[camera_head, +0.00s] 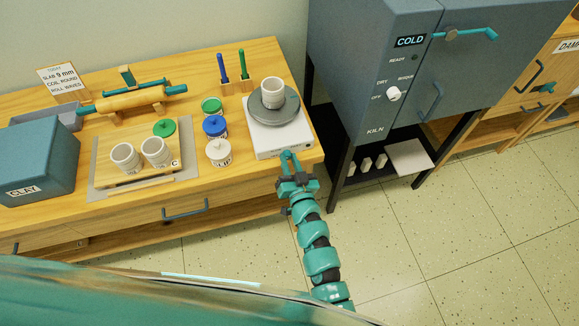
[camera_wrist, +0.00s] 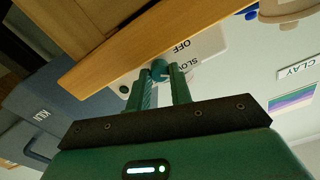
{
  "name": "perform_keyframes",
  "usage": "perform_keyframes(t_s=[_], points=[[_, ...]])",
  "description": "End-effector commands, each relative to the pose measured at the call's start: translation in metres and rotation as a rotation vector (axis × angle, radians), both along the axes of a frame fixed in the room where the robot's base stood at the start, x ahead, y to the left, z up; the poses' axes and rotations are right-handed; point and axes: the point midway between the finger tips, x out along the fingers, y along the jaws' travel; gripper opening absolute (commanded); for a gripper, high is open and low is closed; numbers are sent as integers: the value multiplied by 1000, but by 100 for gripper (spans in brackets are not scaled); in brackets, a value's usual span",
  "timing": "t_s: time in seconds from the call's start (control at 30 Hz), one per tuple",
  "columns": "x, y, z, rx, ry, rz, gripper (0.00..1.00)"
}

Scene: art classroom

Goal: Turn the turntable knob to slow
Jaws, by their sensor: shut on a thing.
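The turntable (camera_head: 266,137) is a white square box with a round grey wheel (camera_head: 286,115) on top, at the right end of the wooden bench. A white cup (camera_head: 273,92) stands on the wheel. My gripper (camera_head: 287,158) reaches the front face of the box. In the wrist view, my gripper (camera_wrist: 161,76) has its two fingers shut on the teal knob (camera_wrist: 159,67). The labels OFF and SLO, partly covered, show on the face beside the knob. The knob's exact pointing direction is hidden by the fingers.
The bench (camera_head: 235,182) holds several paint pots, a board (camera_head: 145,178) with cups, a rolling pin (camera_head: 130,101) and a blue CLAY box (camera_head: 38,160). The dark kiln (camera_head: 385,60) stands close on the right. The floor (camera_head: 420,240) in front is clear.

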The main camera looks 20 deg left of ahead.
Motion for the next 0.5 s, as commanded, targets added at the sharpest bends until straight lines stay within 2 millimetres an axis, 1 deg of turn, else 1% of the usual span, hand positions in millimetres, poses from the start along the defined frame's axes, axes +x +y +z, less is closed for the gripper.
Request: perform_keyframes(t_s=[0.03,0.2,0.5], points=[[1,-2,-3,27,12,-6,0],[1,-1,-3,94,62,-2,0],[0,-1,-1,150,101,-1,0]])
